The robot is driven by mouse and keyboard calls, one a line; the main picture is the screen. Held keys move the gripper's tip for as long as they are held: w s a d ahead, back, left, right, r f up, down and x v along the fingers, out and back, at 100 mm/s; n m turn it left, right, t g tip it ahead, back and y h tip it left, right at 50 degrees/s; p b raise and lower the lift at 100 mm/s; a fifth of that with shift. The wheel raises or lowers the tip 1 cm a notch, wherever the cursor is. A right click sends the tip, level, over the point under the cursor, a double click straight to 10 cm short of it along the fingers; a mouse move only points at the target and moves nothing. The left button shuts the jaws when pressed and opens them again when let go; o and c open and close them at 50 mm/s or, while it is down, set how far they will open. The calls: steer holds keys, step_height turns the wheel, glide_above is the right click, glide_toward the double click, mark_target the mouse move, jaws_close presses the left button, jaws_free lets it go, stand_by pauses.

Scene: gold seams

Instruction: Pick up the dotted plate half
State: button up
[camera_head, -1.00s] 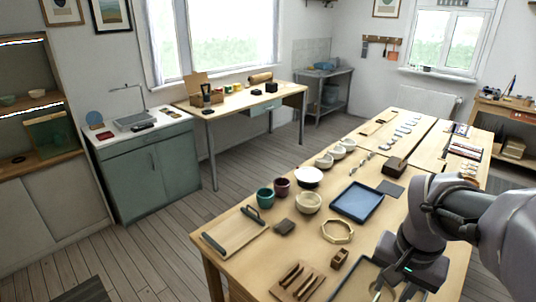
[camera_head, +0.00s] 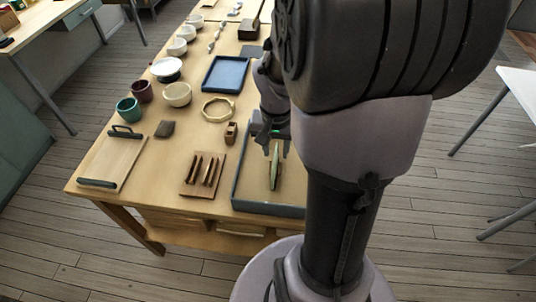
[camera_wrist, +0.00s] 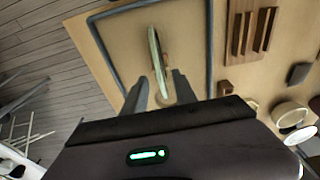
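A thin pale-green piece, seen nearly edge-on, is in the blue-grey-rimmed tray (camera_head: 234,184) at the table's front right. I take it for the plate half (camera_head: 275,172); its dots do not show. It also shows in the wrist view (camera_wrist: 154,50), upright between and beyond my fingers. My gripper (camera_head: 276,153) is open and points down over the tray, with its fingers on either side of the piece's near end. In the wrist view my gripper (camera_wrist: 160,78) shows a gap between the fingers; I cannot tell whether either touches the piece.
A wooden rack with dark slats (camera_head: 203,174) and a small wooden block (camera_head: 231,133) stand left of the tray. An octagonal ring (camera_head: 219,109), a blue tray (camera_head: 226,74), bowls, cups and a board with dark handles (camera_head: 112,158) lie further left and back.

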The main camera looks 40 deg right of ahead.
step_height(320, 180, down, 2)
steer(key=shift+w+d+f, duration=0.15)
steer(key=shift+f, duration=0.05)
steer(key=shift+r, duration=0.1)
jaws_close()
steer(key=shift+r, duration=0.1)
